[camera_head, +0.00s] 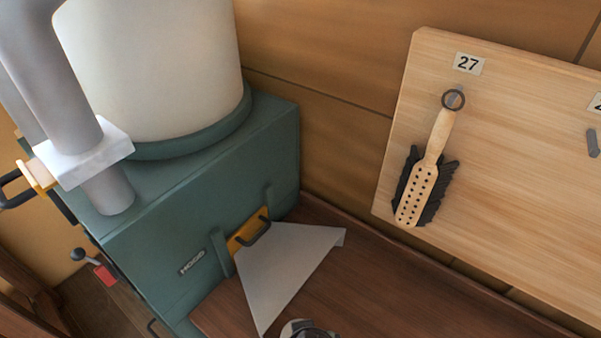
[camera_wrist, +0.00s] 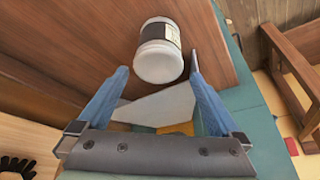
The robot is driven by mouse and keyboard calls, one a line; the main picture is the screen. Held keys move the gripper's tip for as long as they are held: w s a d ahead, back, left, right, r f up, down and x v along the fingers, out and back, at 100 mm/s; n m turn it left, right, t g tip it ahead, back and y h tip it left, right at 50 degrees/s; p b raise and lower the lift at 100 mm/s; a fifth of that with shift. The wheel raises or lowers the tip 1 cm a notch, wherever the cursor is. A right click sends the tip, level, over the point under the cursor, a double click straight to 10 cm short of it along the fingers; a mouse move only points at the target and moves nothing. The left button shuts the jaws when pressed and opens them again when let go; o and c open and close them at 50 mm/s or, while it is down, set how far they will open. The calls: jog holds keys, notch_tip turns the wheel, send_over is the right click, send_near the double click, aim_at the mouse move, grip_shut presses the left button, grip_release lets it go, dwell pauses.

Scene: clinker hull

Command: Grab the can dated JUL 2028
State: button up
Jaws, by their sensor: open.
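A white can (camera_wrist: 158,62) with a black and white label is in the wrist view, over brown wooden boards. No date on it can be read. My gripper (camera_wrist: 159,74) is open, with its two blue fingers spread either side of the can's near end. I cannot tell whether the can is between the fingertips or just beyond them; no contact shows. In the head view, a rounded pale and dark thing (camera_head: 306,330) is cut off by the bottom edge, and I cannot tell what it is.
A grey angled plate (camera_head: 290,265) lies beside a green box (camera_head: 150,260) with a yellow handle mount. A large cream cylinder (camera_head: 155,65) stands on the box. A wooden board (camera_head: 510,170) with a hanging brush (camera_head: 425,180) and a 27 tag is at right.

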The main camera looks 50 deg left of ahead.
jog(key=x, duration=0.3)
jog(key=shift+w+f, duration=0.15)
jog(key=shift+f, duration=0.25)
jog(key=shift+x, duration=2.75)
jog(key=c, duration=1.5)
jog(key=shift+w+a+r, duration=0.1)
jog(key=shift+c, duration=0.3)
